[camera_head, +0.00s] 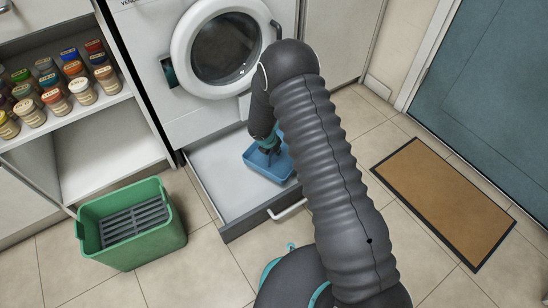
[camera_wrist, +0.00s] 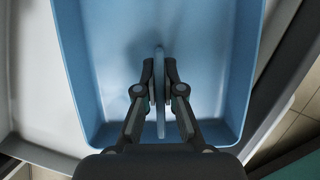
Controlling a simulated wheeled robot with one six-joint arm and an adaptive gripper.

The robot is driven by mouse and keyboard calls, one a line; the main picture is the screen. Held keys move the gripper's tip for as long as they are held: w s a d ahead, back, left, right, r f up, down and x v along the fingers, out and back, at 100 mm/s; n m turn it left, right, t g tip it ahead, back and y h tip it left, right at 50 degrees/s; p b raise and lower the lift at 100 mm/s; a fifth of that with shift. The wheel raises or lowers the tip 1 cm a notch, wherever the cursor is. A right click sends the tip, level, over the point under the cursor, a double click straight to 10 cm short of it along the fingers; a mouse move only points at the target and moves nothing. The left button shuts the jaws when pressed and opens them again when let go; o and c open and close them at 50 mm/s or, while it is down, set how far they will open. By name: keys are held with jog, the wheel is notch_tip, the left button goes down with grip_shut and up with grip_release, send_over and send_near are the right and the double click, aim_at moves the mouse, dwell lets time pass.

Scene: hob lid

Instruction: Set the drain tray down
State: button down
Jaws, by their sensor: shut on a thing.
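The drain tray (camera_head: 262,172) is a blue, open, rectangular tray. In the head view it is at the right part of the open drawer (camera_head: 216,180) below the washing machine. I cannot tell whether it touches the drawer floor or hangs just above it. The tray fills most of the wrist view (camera_wrist: 105,50), with a thin upright blue fin in its middle. My gripper (camera_wrist: 160,68) is shut on this fin from above. In the head view my gripper (camera_head: 268,147) points down into the tray; my arm hides the tray's right side.
The washing machine (camera_head: 157,100) stands behind the drawer. A green crate (camera_head: 155,248) with a grey slatted piece is on the floor at left. Shelves (camera_head: 110,158) with several spice jars are further left. A brown mat (camera_head: 445,200) lies at right, and the tiled floor between is clear.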

aim_at(276, 158)
jog(key=shift+f+b, duration=0.55)
jog(key=shift+f, duration=2.1)
jog(key=shift+f, duration=0.15)
jog(key=c, duration=1.3)
grip_release()
